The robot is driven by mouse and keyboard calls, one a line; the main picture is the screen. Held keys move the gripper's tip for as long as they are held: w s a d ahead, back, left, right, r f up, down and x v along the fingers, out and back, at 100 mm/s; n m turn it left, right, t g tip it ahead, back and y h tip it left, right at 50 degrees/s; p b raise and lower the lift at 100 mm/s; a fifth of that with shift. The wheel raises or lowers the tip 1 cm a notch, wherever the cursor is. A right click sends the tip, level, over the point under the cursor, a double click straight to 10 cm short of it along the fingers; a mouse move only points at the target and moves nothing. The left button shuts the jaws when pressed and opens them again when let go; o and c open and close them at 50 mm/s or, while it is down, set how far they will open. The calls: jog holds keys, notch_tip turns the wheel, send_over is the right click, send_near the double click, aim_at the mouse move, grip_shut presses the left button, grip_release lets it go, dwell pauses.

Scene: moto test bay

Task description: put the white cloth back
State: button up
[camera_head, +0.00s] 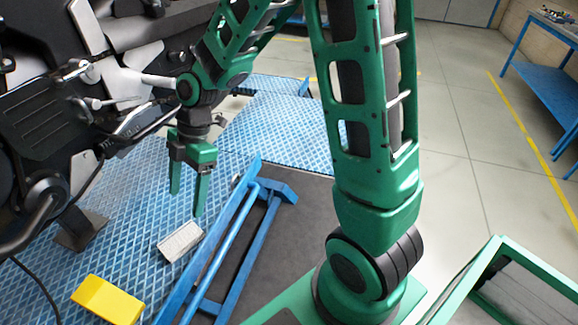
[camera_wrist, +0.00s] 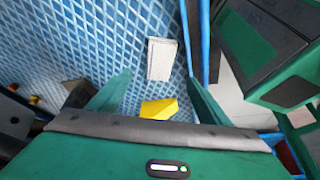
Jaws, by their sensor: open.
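The white cloth (camera_head: 181,241) is a small folded block lying on the blue diamond-plate platform, left of the blue frame. My gripper (camera_head: 184,203) hangs above it, pointing down, with its green fingers apart and nothing between them. In the wrist view the cloth (camera_wrist: 162,59) lies beyond the fingertips, between the lines of the two fingers. The gripper (camera_wrist: 157,88) is open there too and does not touch the cloth.
A yellow block (camera_head: 107,300) lies on the platform nearer the front. A blue metal frame (camera_head: 222,245) runs along the platform's right edge. A dark motorcycle (camera_head: 50,120) stands at the left. A blue workbench (camera_head: 545,75) stands far right; open floor lies between.

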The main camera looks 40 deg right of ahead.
jog(key=s+d+r+m+t+h, duration=0.1)
jog(key=d+r+m, duration=0.1)
jog(key=d+m, duration=0.3)
jog(key=s+d+r+m+h, duration=0.1)
jog(key=s+d+r+m, duration=0.1)
jog(key=d, duration=0.5)
jog(key=s+d+r+m+h, duration=0.1)
jog(key=s+d+r+m, duration=0.1)
jog(key=s+d+m, duration=0.6)
jog(key=s+d+r+m+h, duration=0.1)
jog(key=s+d+r+m, duration=0.2)
jog(key=s+d+m, duration=0.6)
jog(key=s+m, duration=0.2)
jog(key=shift+s+d+r+m, duration=0.15)
jog(key=shift+s+d+m, duration=0.1)
jog(key=shift+s+m, duration=0.05)
